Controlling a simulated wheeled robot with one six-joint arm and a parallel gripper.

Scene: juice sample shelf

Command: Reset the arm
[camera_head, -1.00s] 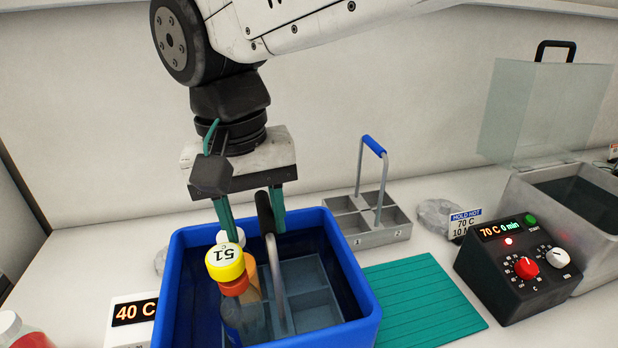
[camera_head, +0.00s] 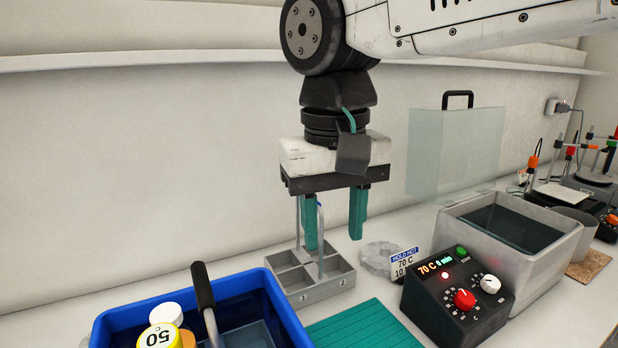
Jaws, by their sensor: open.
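Whether a finger touches the handle cannot be told.
A teal mat (camera_head: 362,326), a black control box (camera_head: 458,292) and a grey water bath (camera_head: 560,250) stand to the right.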

